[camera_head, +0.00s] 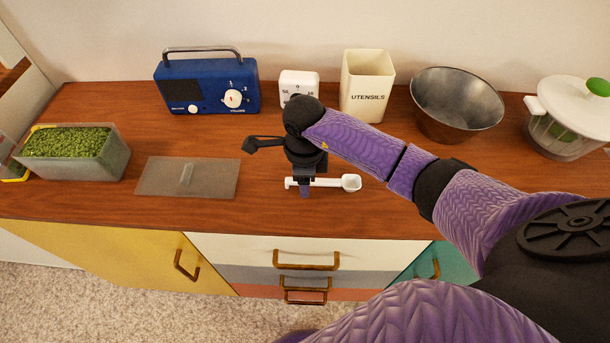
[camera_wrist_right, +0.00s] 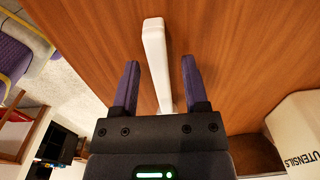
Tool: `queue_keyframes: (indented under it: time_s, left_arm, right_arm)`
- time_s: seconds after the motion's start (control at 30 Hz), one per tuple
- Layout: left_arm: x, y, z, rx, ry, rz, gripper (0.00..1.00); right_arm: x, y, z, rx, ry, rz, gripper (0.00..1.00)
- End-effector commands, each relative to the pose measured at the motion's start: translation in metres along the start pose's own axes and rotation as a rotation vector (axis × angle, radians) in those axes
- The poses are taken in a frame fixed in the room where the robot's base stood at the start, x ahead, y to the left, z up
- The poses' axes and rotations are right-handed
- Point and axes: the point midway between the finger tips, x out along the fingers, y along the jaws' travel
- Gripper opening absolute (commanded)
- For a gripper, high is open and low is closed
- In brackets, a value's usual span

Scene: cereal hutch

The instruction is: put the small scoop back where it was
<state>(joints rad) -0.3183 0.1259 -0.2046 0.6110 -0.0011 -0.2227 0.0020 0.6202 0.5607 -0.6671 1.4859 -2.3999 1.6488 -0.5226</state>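The small white scoop (camera_head: 350,183) lies on the wooden counter near its front edge, its bowl to the right in the head view. My right gripper (camera_head: 304,192) points down over the scoop's handle. In the right wrist view the white handle (camera_wrist_right: 155,50) passes between the two fingers of my right gripper (camera_wrist_right: 160,64), with a gap on each side. That gripper is open. The scoop's bowl is out of sight in the wrist view. My left gripper is not in view.
A clear bin of green bits (camera_head: 70,158) stands at the left, beside a flat translucent lid (camera_head: 160,178). Behind are a blue radio (camera_head: 180,90), white timer (camera_head: 298,80), utensils box (camera_head: 365,95), metal bowl (camera_head: 455,125) and salad spinner (camera_head: 565,120). Drawers and doors are below.

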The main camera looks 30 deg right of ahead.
Motion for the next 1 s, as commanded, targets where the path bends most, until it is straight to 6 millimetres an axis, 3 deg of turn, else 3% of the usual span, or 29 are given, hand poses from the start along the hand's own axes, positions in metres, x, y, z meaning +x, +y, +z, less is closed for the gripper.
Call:
queue_keyframes:
  time_s: [0.13, 0.23, 0.5, 0.6, 0.73, 1.0]
  left_arm:
    - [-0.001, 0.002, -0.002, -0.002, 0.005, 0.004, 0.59]
    - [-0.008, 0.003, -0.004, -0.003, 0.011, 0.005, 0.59]
    - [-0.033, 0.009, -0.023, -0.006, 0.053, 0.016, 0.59]
    - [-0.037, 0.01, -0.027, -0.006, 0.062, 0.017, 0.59]
    - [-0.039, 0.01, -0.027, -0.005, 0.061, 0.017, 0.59]
    - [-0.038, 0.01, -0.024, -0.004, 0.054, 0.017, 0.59]
  right_arm:
    - [-0.002, 0.0, 0.0, 0.0, -0.001, 0.0, 0.58]
    - [-0.016, -0.001, 0.0, -0.001, -0.002, -0.005, 0.58]
    - [-0.092, -0.001, 0.0, -0.001, -0.003, -0.007, 0.58]
    - [-0.111, -0.001, 0.0, 0.0, -0.002, -0.004, 0.58]
    - [-0.122, 0.0, 0.0, 0.0, -0.001, -0.002, 0.58]
    - [-0.123, 0.0, 0.0, 0.0, 0.0, 0.001, 0.58]
